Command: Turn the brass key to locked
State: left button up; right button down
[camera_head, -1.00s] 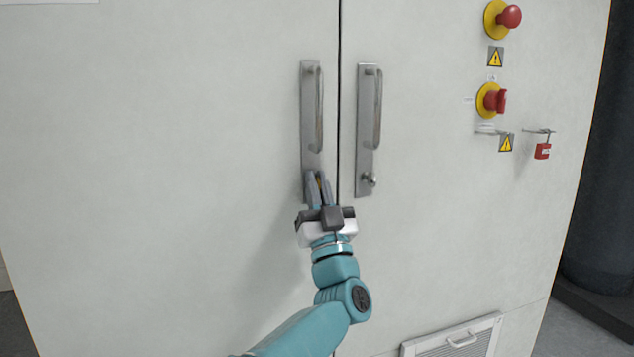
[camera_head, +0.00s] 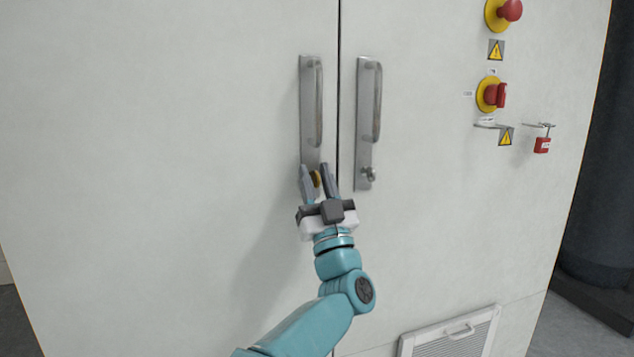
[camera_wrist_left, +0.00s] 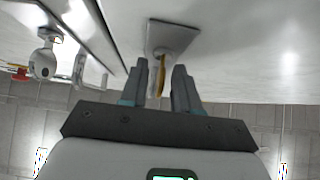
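The brass key (camera_head: 315,179) sits in the lower end of the left door's handle plate (camera_head: 308,110). My left gripper (camera_head: 316,168) is open, with one finger on each side of the key. The left wrist view also shows the key (camera_wrist_left: 162,74) edge-on between the spread fingertips (camera_wrist_left: 161,78), with a visible gap on both sides. The fingers partly hide the key and its lock, so I cannot read its exact turn. My right gripper is in neither view.
The right door's handle plate (camera_head: 367,105) stands close to the right, with a small knob (camera_head: 369,174) at its lower end. Further right are red knobs on yellow discs (camera_head: 492,94) and a red padlock (camera_head: 542,145). The left door is otherwise bare.

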pick_arm(q)
jog(key=shift+s+d+f, duration=0.15)
jog(key=shift+s+f, duration=0.1)
jog(key=shift+f, duration=0.15)
jog(key=b+v, duration=0.1)
jog(key=v, duration=1.4)
jog(key=shift+s+b, duration=0.25)
jog(key=shift+b, duration=0.05)
